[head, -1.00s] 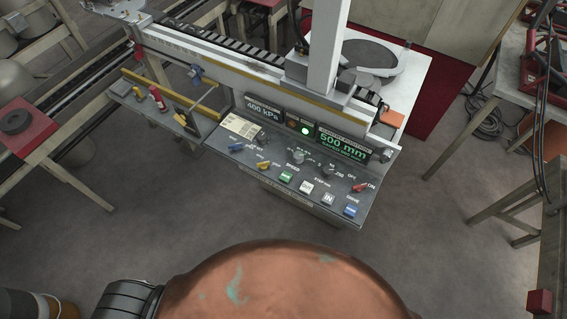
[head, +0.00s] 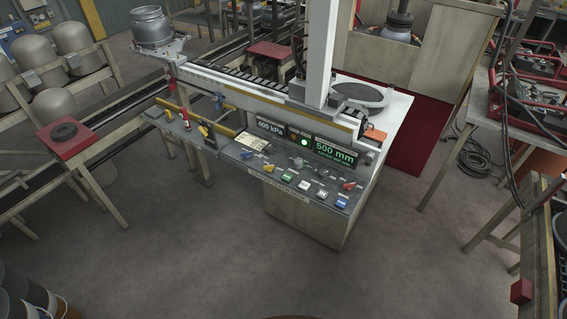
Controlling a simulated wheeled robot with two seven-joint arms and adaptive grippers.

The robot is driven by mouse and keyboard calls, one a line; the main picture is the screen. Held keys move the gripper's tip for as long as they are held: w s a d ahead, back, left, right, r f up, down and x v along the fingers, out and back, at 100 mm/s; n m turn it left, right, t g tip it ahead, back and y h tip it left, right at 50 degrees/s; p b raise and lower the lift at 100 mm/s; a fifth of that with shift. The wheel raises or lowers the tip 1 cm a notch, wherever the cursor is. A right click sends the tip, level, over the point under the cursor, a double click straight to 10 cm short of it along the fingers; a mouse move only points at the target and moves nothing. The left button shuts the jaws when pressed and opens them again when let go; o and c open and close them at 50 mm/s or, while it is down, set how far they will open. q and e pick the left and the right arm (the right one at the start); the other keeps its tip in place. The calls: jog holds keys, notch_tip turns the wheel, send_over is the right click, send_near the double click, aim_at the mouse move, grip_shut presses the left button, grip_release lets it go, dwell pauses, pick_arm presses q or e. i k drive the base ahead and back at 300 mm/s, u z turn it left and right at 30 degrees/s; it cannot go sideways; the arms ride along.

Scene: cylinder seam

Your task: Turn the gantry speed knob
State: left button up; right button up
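The control console (head: 310,208) stands in the middle with a sloped grey panel. Two small grey knobs sit on it, a left knob (head: 298,162) and a right knob (head: 322,173). Their labels are too small to read, so I cannot tell which is the gantry speed knob or where either points. A green-lit display (head: 335,154) above them reads 500 mm, and another display (head: 270,128) reads 400 kPa. Neither of my grippers is in view, and nothing touches the panel.
The panel also has a red switch (head: 349,186), a yellow lever (head: 268,168) and a row of push buttons (head: 303,186). A white gantry column (head: 321,50) rises behind. A wooden table (head: 480,110) stands at right, with cables below. The floor before the console is clear.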

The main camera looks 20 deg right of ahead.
aim_at(298, 164)
jog(key=u, duration=0.5)
jog(key=i, duration=1.15)
jog(key=z, duration=0.4)
